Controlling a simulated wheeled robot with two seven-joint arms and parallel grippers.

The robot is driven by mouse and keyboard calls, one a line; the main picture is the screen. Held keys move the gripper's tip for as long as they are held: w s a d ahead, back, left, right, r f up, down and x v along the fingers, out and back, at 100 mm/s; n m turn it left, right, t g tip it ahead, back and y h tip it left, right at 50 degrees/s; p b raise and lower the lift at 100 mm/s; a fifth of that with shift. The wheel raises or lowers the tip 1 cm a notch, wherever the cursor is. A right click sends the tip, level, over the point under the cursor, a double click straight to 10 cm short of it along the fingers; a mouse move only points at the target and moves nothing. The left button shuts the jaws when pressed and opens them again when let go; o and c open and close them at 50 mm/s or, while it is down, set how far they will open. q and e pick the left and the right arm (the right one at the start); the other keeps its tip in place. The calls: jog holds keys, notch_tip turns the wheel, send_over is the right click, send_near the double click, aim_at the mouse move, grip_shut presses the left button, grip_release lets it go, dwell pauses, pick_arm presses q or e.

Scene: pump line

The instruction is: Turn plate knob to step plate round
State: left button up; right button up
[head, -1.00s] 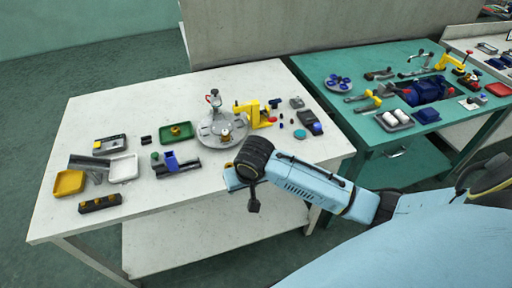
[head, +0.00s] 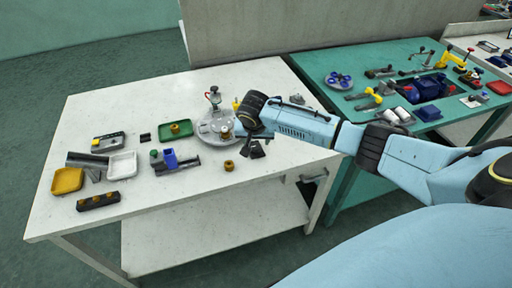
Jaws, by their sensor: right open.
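A round grey plate (head: 206,133) lies on the white table, with small parts around its top. A brass-coloured piece (head: 226,135) sits at its front right. A small upright post with a reddish part (head: 214,97) stands at its back edge. I cannot tell which part is the knob. My right gripper (head: 252,150) is just right of the plate, pointing down, with its dark fingers apart and nothing seen between them. The wrist hides part of the table behind it. My left gripper is not in view.
A brass ring (head: 229,165) lies in front of the plate. A green tray (head: 176,130), a blue-and-dark fixture (head: 171,160), a white tray (head: 123,164) and a yellow tray (head: 68,180) stand to the left.

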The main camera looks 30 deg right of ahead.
aim_at(256, 147)
jog(key=b+x, duration=0.1)
jog(key=x, duration=0.5)
jog(key=c, duration=0.9)
